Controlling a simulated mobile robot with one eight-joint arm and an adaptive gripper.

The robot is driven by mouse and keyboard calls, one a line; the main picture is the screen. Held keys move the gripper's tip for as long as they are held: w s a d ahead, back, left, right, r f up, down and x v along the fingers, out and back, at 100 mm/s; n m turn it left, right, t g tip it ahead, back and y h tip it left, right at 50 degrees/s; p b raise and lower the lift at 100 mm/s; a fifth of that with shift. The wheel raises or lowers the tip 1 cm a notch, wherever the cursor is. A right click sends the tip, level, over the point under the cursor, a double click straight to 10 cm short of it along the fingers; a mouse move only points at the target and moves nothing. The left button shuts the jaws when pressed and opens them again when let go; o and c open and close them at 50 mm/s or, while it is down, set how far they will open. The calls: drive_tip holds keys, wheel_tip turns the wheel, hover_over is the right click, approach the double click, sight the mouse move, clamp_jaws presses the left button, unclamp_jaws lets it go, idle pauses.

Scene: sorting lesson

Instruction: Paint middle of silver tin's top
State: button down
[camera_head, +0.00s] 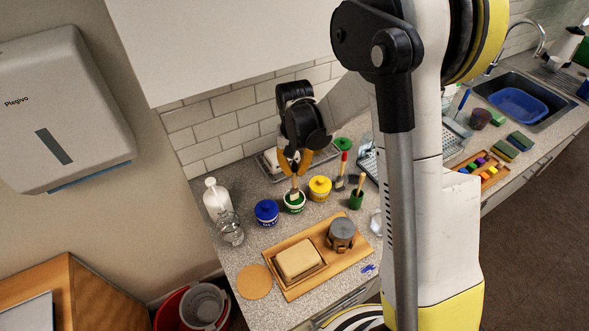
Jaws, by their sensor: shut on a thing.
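The silver tin (342,232) stands upright on the right part of a wooden board (288,288). It is a grey cylinder, and its top faces up. My gripper (294,172) is behind and left of the tin, over the paint pots, pointing down. It is shut on a paintbrush (294,184), of which only a short part shows below the fingers. The brush's lower end is at the open green paint pot (294,205). I cannot tell how deep the bristles sit in it.
A blue pot (267,212) and a yellow pot (320,188) flank the green one. A tan block (299,258) lies on the board. Another brush (342,172) and a small green pot (356,199) stand to the right. A glass jar (230,232) and white bottle (216,198) stand left.

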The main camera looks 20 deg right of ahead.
sight(295, 163)
drive_tip(key=shift+f+b, duration=0.6)
drive_tip(key=shift+b, duration=0.15)
idle(1.3)
drive_tip(key=shift+r, duration=0.1)
idle(0.5)
drive_tip(key=shift+r+p, duration=2.05)
drive_tip(key=shift+r, duration=1.45)
drive_tip(key=shift+s+f, duration=0.1)
